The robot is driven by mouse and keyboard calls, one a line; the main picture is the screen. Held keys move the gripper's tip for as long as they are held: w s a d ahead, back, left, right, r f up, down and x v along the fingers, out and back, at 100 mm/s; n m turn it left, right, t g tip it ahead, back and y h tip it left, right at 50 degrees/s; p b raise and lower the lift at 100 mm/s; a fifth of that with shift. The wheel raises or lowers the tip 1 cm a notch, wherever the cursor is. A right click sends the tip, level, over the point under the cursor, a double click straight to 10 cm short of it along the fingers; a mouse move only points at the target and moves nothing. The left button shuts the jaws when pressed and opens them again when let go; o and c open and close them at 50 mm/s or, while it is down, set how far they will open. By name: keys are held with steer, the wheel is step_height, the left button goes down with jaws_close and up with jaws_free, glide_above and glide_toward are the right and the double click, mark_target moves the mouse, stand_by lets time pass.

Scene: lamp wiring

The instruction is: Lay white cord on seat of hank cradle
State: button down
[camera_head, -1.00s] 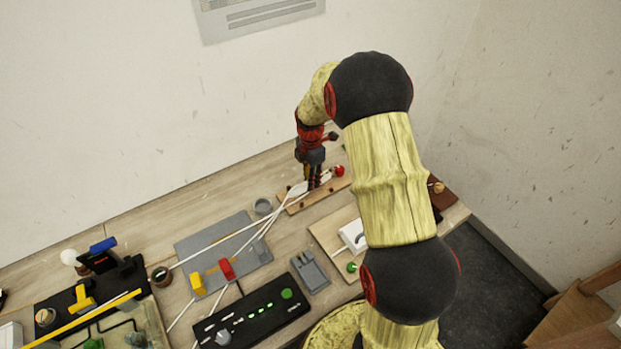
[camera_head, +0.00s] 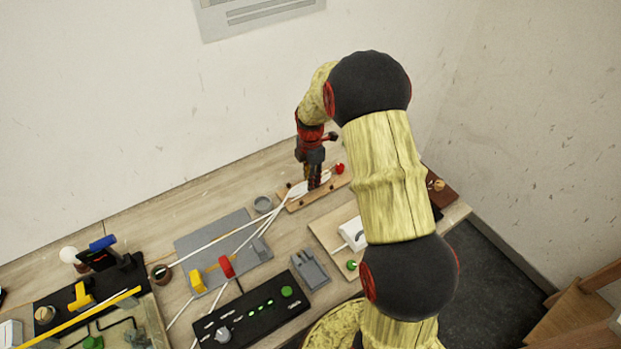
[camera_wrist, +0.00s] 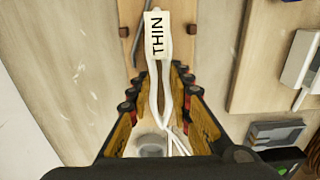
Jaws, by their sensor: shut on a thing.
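The hank cradle (camera_head: 328,184) is a long wooden board with small dark pegs at the back of the bench. It also shows in the wrist view (camera_wrist: 181,12). The white cord (camera_head: 297,189) has a white tag marked THIN (camera_wrist: 157,36) over the board. Its strands run from there through my jaws in the wrist view, and away to the left in the head view. My gripper (camera_head: 314,187) points down at the cradle, with its fingers (camera_wrist: 158,80) shut on the white cord. Whether the cord touches the seat is not clear.
A grey mat (camera_head: 200,240) with yellow and red clips lies left of the cradle under the trailing strands. A grey cup (camera_head: 263,205) stands close to the cradle's left end. A black control box (camera_head: 255,313) and wooden board with a white block (camera_head: 353,235) sit nearer.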

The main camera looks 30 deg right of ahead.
steer(key=shift+f, duration=0.1)
stand_by(0.3)
steer(key=shift+f, duration=0.2)
steer(key=shift+f, duration=0.15)
stand_by(0.6)
steer(key=c, duration=1.5)
jaws_free()
steer(key=shift+c, duration=0.2)
step_height(320, 180, up, 12)
